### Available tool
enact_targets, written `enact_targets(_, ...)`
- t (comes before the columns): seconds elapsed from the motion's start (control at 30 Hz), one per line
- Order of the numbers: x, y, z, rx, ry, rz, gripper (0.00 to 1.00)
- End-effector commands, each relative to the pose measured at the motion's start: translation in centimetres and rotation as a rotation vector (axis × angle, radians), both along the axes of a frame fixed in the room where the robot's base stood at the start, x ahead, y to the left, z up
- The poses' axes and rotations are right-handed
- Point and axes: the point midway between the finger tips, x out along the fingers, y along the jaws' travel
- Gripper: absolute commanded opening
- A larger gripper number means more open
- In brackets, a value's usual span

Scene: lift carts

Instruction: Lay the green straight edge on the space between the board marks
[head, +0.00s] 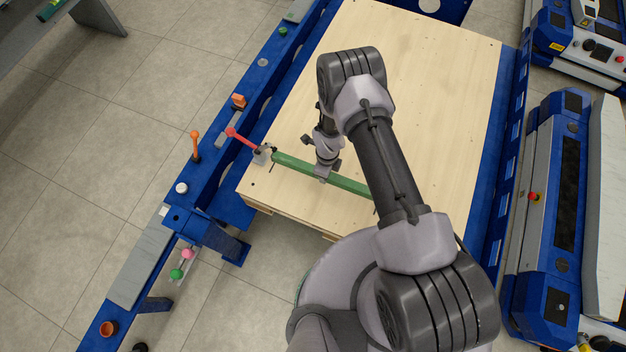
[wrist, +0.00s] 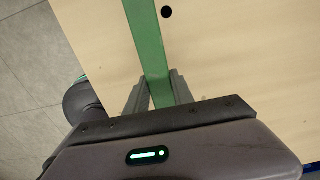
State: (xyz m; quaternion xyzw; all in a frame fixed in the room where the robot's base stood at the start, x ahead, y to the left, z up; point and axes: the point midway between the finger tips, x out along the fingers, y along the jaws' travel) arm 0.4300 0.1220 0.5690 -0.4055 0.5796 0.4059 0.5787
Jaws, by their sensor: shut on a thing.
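The green straight edge (head: 345,183) runs slantwise over the near left part of the pale wooden board (head: 445,85). My gripper (head: 325,172) is shut on it partway along its length. My arm covers its right end. In the wrist view the straight edge (wrist: 146,40) runs from the top down between my two fingers (wrist: 158,95). I cannot tell whether it touches the board or is held just above it. A dark round mark (wrist: 167,12) shows on the board just right of the straight edge. A small dark spot (head: 253,184) lies near the board's left corner.
A red-handled clamp (head: 241,138) stands at the board's left edge, close to the straight edge's left end. An orange lever (head: 195,145) and orange block (head: 239,101) sit on the blue frame (head: 206,150). Blue carts (head: 550,200) stand at right. The board's far part is clear.

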Motion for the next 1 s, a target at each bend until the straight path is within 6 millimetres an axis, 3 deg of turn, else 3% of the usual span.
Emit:
enact_targets(0.3,0.0,0.1,-0.1,0.001,-0.001,0.000,0.00)
enact_targets(0.67,-0.1,0.1,-4.0,0.001,-0.001,0.000,0.00)
enact_targets(1.0,-0.1,0.1,-3.7,0.001,-0.001,0.000,0.00)
